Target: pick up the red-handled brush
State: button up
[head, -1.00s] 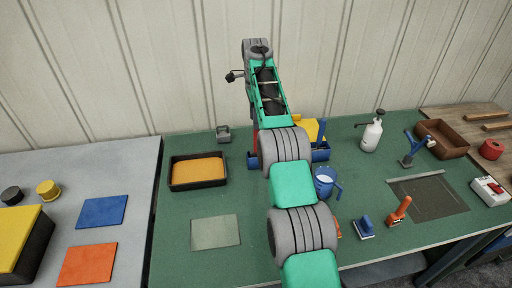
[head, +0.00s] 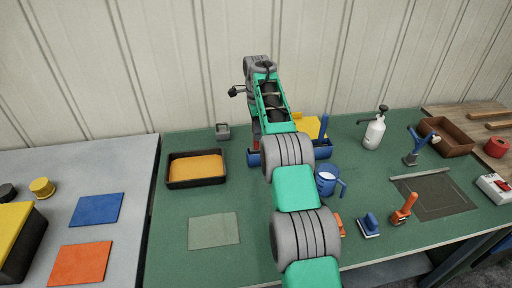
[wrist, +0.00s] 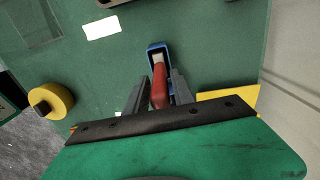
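The red-handled brush (wrist: 159,86) stands between my gripper's fingers in the wrist view, its pale end toward a blue holder (wrist: 153,47). In the head view a sliver of red handle (head: 256,129) shows left of my arm, above a blue holder part (head: 254,159). My gripper (wrist: 158,82) is open, with one dark finger on each side of the handle.
A yellow block (head: 306,126) stands just right of my arm, with a blue mug (head: 327,181) in front. A tray of orange material (head: 196,168) is to the left. A white spray bottle (head: 374,132) and an orange-handled tool (head: 404,208) are to the right. The green table's front left is mostly clear.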

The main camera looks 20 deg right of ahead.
grip_shut()
dwell(0.3)
